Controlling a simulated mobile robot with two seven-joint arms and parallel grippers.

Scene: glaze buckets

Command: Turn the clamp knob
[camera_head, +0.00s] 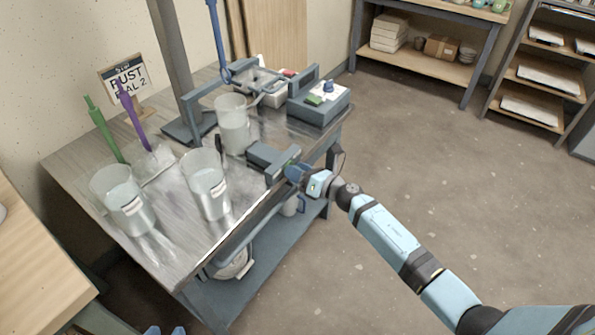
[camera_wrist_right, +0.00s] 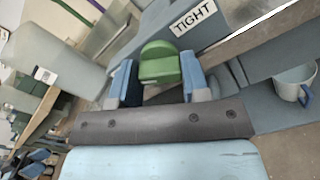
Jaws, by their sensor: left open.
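The green clamp knob (camera_wrist_right: 160,63) shows in the right wrist view, in front of a grey clamp block with a "TIGHT" label (camera_wrist_right: 193,16). The two blue fingers of my right gripper (camera_wrist_right: 160,82) stand on either side of the knob; whether they press on it I cannot tell. In the head view my right gripper (camera_head: 298,173) is at the grey clamp (camera_head: 270,158) on the table's right edge and hides most of the knob. The blue fingertips of my left gripper (camera_head: 165,330) show at the bottom edge, apart and empty.
The table (camera_head: 165,265) holds several clear buckets, one of them near the clamp (camera_head: 205,185). A grey box with a blue knob (camera_head: 318,100) stands behind the clamp. A sign (camera_head: 128,80) stands at the back left. A mug (camera_head: 291,206) sits on the lower shelf. The floor to the right is clear.

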